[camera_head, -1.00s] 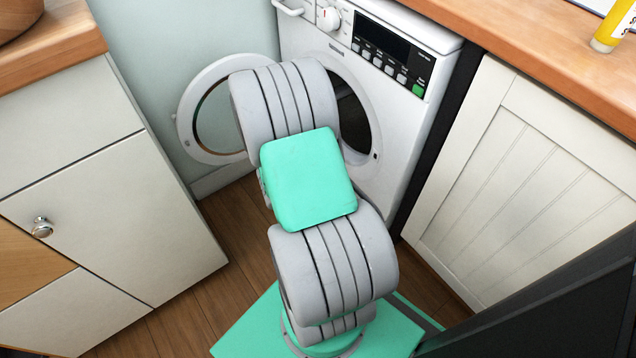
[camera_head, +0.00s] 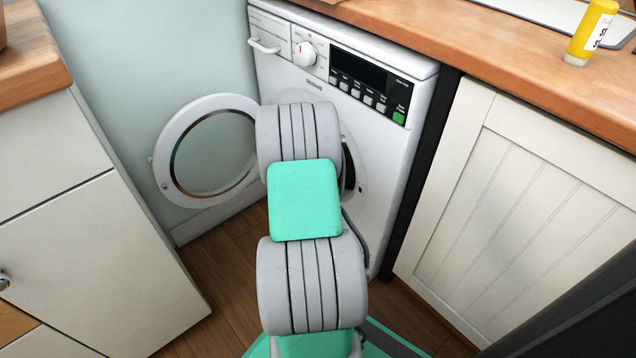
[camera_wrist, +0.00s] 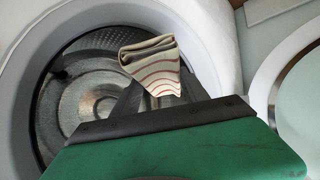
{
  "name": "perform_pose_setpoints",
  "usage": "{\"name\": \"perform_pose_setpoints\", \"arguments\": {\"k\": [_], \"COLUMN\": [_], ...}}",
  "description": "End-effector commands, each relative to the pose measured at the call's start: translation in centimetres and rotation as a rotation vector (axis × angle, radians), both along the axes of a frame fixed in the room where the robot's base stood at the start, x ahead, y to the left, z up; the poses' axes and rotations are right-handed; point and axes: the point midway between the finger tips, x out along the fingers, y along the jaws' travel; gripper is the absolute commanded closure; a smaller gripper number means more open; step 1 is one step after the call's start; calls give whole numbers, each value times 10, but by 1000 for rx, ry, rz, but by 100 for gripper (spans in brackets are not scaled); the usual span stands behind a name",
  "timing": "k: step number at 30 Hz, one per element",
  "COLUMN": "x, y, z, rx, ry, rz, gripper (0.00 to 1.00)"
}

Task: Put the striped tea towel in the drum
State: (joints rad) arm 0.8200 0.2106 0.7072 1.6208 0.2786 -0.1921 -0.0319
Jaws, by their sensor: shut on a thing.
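The striped tea towel (camera_wrist: 152,66) is a folded cream cloth with red stripes in the wrist view. My gripper (camera_wrist: 155,92) is shut on it and holds it in front of the round drum opening. The metal drum (camera_wrist: 88,95) shows behind and to the left of the towel, inside the white washing machine. In the head view the washing machine (camera_head: 385,150) stands at the back with its round door (camera_head: 180,188) swung open to the left. My arm hides the gripper, the towel and most of the opening there.
A wooden worktop (camera_head: 480,45) runs along the right with a yellow bottle (camera_head: 591,32) on it. A cream panelled cabinet (camera_head: 510,210) stands at the right and white drawers (camera_head: 75,220) at the left. Wooden floor (camera_head: 222,275) shows between them.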

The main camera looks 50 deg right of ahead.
Motion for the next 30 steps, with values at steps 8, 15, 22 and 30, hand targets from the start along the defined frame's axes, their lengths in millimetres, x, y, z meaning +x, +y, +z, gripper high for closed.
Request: {"name": "perform_pose_setpoints", "arguments": {"k": [8,15,22,30], "x": [18,33,40,40], "y": [-46,-83,-100,-101], "z": [-4,-3,-1,1], "rx": [-2,-2,-1,-1], "ry": [-2,-1,0,0], "rz": [-2,0,-1,-1], "gripper": [90,90,90,47]}}
